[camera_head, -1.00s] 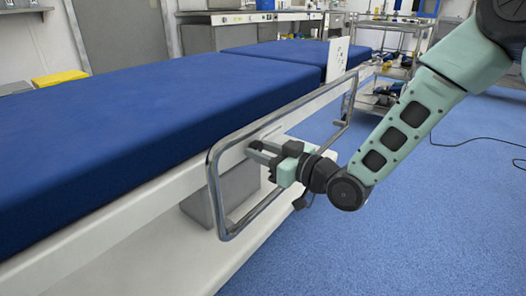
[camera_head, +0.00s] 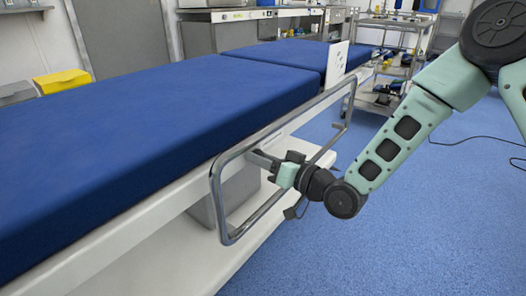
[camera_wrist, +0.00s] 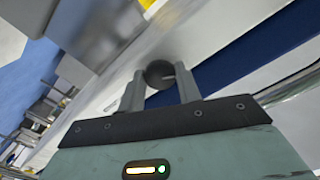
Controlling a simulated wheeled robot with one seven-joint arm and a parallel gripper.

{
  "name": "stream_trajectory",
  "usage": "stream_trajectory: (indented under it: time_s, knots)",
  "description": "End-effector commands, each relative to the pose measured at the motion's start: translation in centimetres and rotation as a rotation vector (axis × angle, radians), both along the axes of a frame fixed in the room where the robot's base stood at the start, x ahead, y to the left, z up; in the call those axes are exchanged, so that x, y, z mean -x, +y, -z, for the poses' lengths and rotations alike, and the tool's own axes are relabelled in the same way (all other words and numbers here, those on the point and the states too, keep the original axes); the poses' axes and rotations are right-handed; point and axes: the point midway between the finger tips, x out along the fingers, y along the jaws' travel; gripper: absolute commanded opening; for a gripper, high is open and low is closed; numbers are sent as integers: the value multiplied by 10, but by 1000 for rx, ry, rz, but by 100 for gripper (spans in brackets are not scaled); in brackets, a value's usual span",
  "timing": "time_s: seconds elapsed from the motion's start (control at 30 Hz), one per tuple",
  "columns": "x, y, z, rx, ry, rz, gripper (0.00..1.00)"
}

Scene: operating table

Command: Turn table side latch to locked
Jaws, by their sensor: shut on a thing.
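The operating table (camera_head: 165,205) has a pale side frame under a blue padded top. A round dark latch knob (camera_wrist: 158,73) with a light mark on it sits on the pale side surface in the wrist view. My gripper (camera_wrist: 160,90) has its two fingers on either side of this knob, shut on it. In the head view my gripper (camera_head: 262,158) reaches through the side rail to the table's side, and the knob is hidden there by the fingers.
A metal side rail (camera_head: 217,200) loops around my gripper, its bars close by. The blue mattress (camera_head: 150,120) lies above. A white card (camera_head: 336,62) stands near the far end.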

Motion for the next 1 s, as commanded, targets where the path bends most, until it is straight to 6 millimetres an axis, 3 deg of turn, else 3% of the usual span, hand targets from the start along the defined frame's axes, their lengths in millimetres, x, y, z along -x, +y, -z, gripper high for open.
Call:
stream_trajectory:
  time_s: [1.0]
  knots:
    - [1,-1,-1,-567,730,2,11]
